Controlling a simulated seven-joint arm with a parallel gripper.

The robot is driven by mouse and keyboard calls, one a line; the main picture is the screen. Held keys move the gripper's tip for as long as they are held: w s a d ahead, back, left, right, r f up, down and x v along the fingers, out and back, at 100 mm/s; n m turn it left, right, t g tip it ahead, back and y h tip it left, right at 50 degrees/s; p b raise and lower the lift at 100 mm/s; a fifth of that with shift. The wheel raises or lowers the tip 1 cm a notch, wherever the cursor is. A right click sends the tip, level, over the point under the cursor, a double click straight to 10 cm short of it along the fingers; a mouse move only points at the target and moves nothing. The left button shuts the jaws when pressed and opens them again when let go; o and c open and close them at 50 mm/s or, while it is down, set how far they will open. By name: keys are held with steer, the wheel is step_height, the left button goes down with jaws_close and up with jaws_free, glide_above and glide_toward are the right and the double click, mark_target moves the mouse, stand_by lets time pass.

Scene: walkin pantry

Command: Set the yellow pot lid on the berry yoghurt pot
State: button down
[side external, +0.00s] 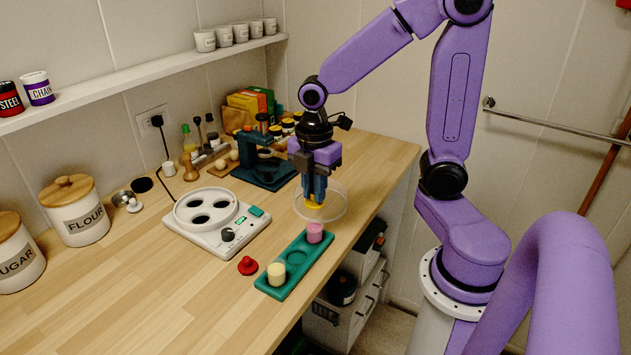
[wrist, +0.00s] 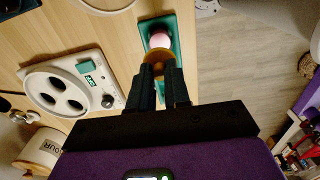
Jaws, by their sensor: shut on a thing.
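My gripper (side external: 314,194) points down and is shut on the yellow pot lid (side external: 313,204), above the counter. In the wrist view the lid (wrist: 156,56) shows between the fingertips (wrist: 160,70), with the fingers hiding part of it. The pink pot (side external: 315,233), which looks like the berry yoghurt pot, stands upright and uncovered in the far end of a green tray (side external: 296,263). In the side view the lid is above and behind this pot, apart from it. The pink pot (wrist: 160,40) also shows just beyond the lid in the wrist view.
A cream pot (side external: 276,274) stands in the tray's near end. A red lid (side external: 247,265) lies left of the tray. A round clear dish (side external: 335,214) is behind the tray. A white appliance (side external: 212,222) is to the left. The counter's edge runs close to the tray's right.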

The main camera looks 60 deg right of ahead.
mark_target(314, 207)
steer(key=shift+f, duration=2.15)
steer(key=shift+f, duration=0.5)
stand_by(0.7)
steer(key=c, duration=0.5)
jaws_free()
steer(key=shift+r, duration=3.5)
steer(key=shift+s+a, duration=0.1)
steer(key=s+a+m, duration=0.1)
steer(key=s+a, duration=0.1)
steer(key=s, duration=0.3)
steer(key=s+a+m, duration=0.1)
steer(key=s+m, duration=0.1)
steer(key=s, duration=0.3)
steer(key=s+a+m, duration=0.2)
steer(key=s, duration=0.3)
steer(key=shift+s+a, duration=0.25)
steer(key=shift+a, duration=0.05)
